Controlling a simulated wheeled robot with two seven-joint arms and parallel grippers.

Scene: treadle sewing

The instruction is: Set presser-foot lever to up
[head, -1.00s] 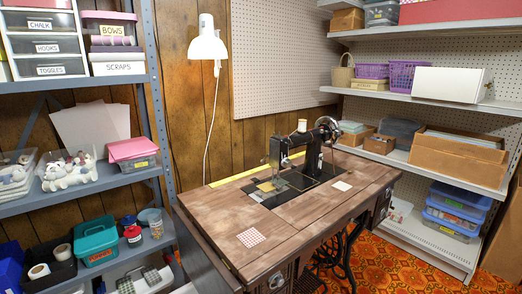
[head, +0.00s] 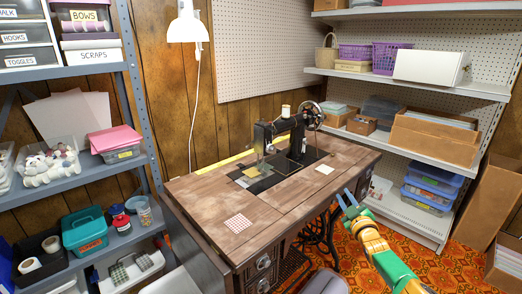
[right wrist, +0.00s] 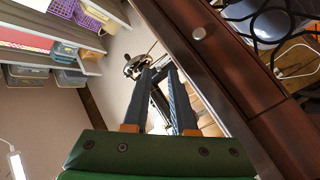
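The black sewing machine (head: 298,138) stands on the wooden treadle table (head: 200,192), its needle end to the left and its handwheel (head: 312,115) to the right. The presser-foot lever is too small to make out at the needle end (head: 263,138). My right gripper (head: 345,197) is open and empty, in front of the table's right front edge and well apart from the machine. In the right wrist view its two dark fingers (right wrist: 159,70) are spread, with the handwheel (right wrist: 134,66) beyond the tips. My left gripper is not in view.
A pink checked cloth patch (head: 238,223) and a white patch (head: 325,169) lie on the table. A white lamp (head: 187,24) hangs behind it. Loaded shelves flank it, with blue-lidded boxes (head: 432,188) low at right. Patterned floor (head: 405,235) is open at front right.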

